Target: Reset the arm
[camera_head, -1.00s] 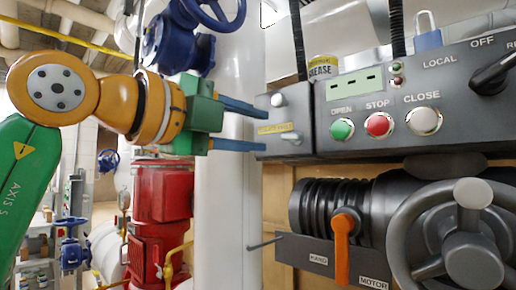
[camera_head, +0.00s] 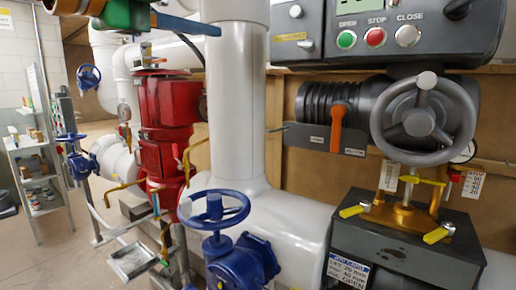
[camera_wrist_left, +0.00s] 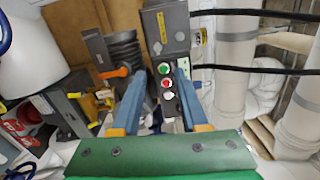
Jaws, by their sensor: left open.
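My left gripper shows in part at the top left of the head view, where a green body (camera_head: 127,14) and a blue finger (camera_head: 186,25) are cut by the top edge. The finger points right, in front of the white vertical pipe (camera_head: 238,95). In the left wrist view my left gripper (camera_wrist_left: 160,74) is open, its two blue fingers apart with nothing between them. The grey control box (camera_wrist_left: 166,45) with green, red and white buttons lies beyond the fingertips. It also shows at the top right of the head view (camera_head: 455,42). My right gripper is in neither view.
A grey handwheel (camera_head: 420,120) and an orange lever (camera_head: 337,128) sit below the control box. A blue valve wheel (camera_head: 213,210) stands low in front. A red pump (camera_head: 165,130) and a shelf (camera_head: 37,185) are at left. Floor (camera_head: 60,262) is clear at lower left.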

